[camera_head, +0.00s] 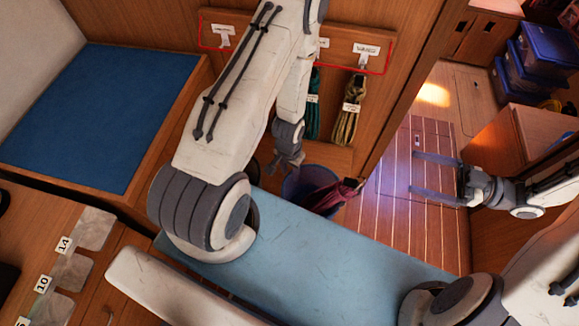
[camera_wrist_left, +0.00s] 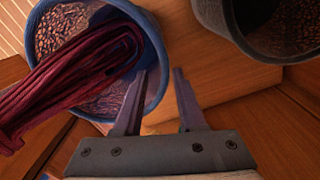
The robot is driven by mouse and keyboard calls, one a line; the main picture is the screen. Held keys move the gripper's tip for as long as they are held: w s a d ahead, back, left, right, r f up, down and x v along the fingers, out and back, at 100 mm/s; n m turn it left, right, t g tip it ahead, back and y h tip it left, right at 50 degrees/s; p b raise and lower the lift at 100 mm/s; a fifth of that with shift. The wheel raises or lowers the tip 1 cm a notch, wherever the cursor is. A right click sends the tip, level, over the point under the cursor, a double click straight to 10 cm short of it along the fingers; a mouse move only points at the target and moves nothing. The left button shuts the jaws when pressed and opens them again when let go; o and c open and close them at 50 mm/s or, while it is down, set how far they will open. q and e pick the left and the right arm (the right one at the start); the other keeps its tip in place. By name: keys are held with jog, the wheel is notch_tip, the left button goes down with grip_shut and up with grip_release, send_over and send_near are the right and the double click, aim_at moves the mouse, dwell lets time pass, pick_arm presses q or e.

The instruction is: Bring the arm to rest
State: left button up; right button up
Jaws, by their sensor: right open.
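My left arm hangs down in the head view, with its left gripper (camera_head: 288,166) low by the wooden wall, above a blue bucket (camera_head: 295,182). In the left wrist view, the left gripper (camera_wrist_left: 159,71) has its two fingers apart with nothing between them. The blue bucket (camera_wrist_left: 154,42) is beside its left finger, and a dark red coiled line (camera_wrist_left: 75,80) lies over the bucket's rim. My right gripper (camera_head: 413,173) is open and empty at the right, over the slatted floor.
A dark grey bucket (camera_wrist_left: 213,18) stands close at the upper right of the left wrist view. A green line (camera_head: 313,115) and a yellowish line (camera_head: 347,125) hang on the labelled wall board. A blue-topped bench (camera_head: 240,262) lies in front; blue crates (camera_head: 545,50) stand far right.

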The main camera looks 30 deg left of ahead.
pick_arm(q)
jog(key=shift+r, duration=1.35)
